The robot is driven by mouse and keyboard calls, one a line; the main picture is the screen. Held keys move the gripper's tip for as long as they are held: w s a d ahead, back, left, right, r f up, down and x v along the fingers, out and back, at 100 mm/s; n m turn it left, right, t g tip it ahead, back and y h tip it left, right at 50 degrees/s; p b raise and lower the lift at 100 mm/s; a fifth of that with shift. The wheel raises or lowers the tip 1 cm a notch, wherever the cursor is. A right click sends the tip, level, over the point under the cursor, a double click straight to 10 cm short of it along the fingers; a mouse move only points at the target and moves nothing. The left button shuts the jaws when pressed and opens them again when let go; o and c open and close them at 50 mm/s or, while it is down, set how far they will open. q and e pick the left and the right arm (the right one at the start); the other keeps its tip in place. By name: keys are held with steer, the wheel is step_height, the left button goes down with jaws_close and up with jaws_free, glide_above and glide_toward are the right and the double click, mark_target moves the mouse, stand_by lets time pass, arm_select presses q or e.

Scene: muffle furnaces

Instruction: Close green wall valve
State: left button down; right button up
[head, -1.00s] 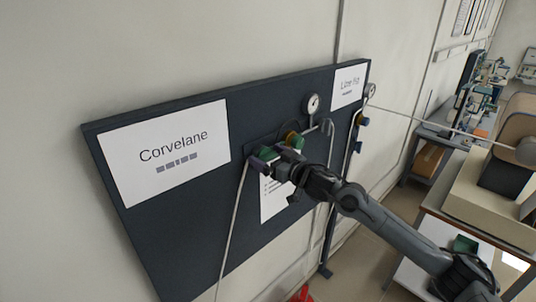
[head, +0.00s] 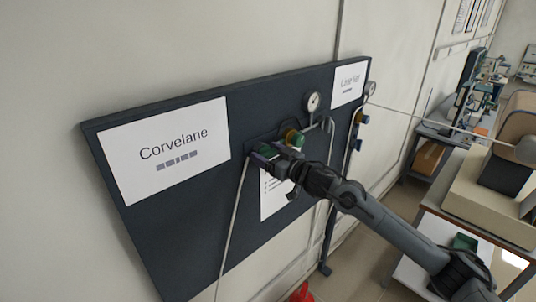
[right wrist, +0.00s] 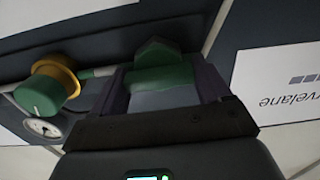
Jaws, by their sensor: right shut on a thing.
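The green wall valve (right wrist: 160,70) is on the dark wall panel (head: 200,225). In the right wrist view its green handle sits between the two fingers of my right gripper (right wrist: 163,85). In the head view my right gripper (head: 265,157) reaches the panel from the right and is shut on the handle, which it mostly hides (head: 267,150). My left gripper is not in view.
A yellow-and-green knob (head: 295,138) and a pressure gauge (head: 312,102) are beside the valve; the knob also shows in the right wrist view (right wrist: 45,90). A "Corvelane" sign (head: 165,150) is on the panel's left. A grey hose (head: 233,215) hangs below the valve.

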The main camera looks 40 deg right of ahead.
steer(key=n+b, duration=0.1)
steer(key=n, duration=0.3)
steer(key=shift+a+f+n, duration=0.1)
steer(key=shift+a+n, duration=0.05)
steer(key=shift+n, duration=0.25)
steer(key=n+b, duration=0.1)
steer(key=n, duration=0.2)
steer(key=shift+n+b, duration=0.3)
steer(key=n+b, duration=0.2)
steer(key=n, duration=0.3)
steer(key=shift+a+f, duration=0.1)
steer(key=shift+f, duration=0.05)
steer(key=shift+n+b, duration=0.95)
steer(key=shift+n, duration=1.15)
steer(key=o, duration=1)
steer(key=shift+c, duration=0.2)
